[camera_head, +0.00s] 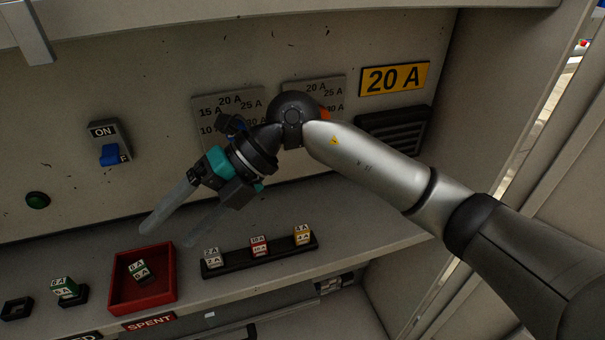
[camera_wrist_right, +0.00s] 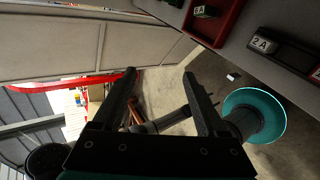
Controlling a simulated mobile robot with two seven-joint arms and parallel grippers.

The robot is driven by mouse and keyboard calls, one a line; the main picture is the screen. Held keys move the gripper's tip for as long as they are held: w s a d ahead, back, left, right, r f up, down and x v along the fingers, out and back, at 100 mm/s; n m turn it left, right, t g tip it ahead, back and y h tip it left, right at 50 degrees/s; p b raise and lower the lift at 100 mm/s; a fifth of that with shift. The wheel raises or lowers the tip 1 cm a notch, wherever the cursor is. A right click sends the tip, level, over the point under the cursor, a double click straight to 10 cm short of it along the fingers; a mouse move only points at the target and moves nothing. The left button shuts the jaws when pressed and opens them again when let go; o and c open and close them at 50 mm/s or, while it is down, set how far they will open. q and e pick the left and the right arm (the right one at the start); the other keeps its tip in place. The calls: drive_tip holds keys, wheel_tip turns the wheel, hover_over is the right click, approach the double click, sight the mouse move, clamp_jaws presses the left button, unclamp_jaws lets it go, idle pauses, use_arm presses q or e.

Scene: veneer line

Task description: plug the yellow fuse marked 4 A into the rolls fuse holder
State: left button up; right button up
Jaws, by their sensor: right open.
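The yellow fuse (camera_head: 303,235) marked 4 A stands at the right end of a black rack (camera_head: 228,268) on the shelf. My right gripper (camera_head: 170,232) is open and empty, with its fingers pointing down-left in front of the panel, left of the rack in the picture. In the right wrist view, its open fingers (camera_wrist_right: 160,75) have nothing between them. At the lower left are an empty black holder (camera_head: 17,309) and a holder with a green fuse (camera_head: 64,287). No label reading rolls is legible, so I cannot tell the rolls holder. My left gripper is not in view.
A white 2 A fuse (camera_head: 211,257) and a red fuse (camera_head: 259,245) share the rack. A red tray (camera_head: 168,273) with a green fuse sits above the SPENT label (camera_head: 149,322). The panel has a blue switch (camera_head: 111,154), two dial plates and a 20 A sign (camera_head: 394,79).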

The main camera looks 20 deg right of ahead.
drive_tip(key=w+d+f+t+h, duration=0.1)
drive_tip(key=w+d+f+h, duration=0.2)
drive_tip(key=d+h, duration=0.35)
drive_tip(key=m+h, duration=0.2)
drive_tip(key=h, duration=0.3)
approach(302, 230)
drive_tip(key=shift+t+y, duration=0.25)
drive_tip(key=shift+t, duration=0.15)
drive_tip(key=f, duration=0.7)
drive_tip(key=f+b, duration=0.1)
drive_tip(key=f, duration=0.3)
drive_tip(key=shift+s+d, duration=0.2)
drive_tip(key=shift+s, duration=0.15)
clamp_jaws()
drive_tip(key=shift+r, duration=0.2)
drive_tip(key=shift+r+p, duration=1.85)
drive_tip(key=shift+r, duration=0.35)
